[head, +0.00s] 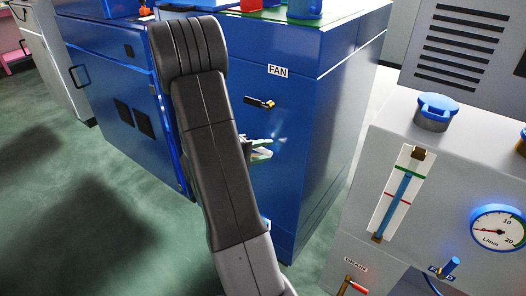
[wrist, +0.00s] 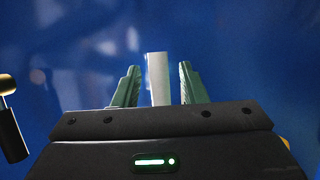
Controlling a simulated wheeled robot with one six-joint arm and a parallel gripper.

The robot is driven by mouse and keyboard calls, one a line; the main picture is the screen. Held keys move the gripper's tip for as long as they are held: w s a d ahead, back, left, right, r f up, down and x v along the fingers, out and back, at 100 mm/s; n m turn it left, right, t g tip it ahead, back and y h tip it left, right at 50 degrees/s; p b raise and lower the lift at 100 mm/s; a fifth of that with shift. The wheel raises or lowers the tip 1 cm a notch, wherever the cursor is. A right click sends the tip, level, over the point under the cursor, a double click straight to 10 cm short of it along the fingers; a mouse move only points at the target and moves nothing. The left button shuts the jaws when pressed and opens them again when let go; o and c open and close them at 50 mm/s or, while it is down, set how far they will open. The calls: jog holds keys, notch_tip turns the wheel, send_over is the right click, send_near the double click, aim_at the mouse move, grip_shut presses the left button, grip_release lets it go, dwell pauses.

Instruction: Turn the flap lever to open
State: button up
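My gripper (head: 262,148) is at the front of the blue cabinet (head: 318,150) in the head view, partly hidden by my arm. In the wrist view its two green fingers (wrist: 159,68) are apart and point at the blue panel. A pale grey upright bar (wrist: 157,82) stands between them, with a gap on each side. It may be the flap lever, but no flap label shows. In the head view my arm hides that part of the cabinet.
A black lever with a brass end (head: 260,102) sits under the FAN label (head: 278,70), above my gripper. A black and brass lever (wrist: 9,122) shows at the wrist view's left edge. A grey machine (head: 395,140) with gauge (head: 498,229) stands at right. Green floor (head: 95,190) is open at left.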

grip_shut()
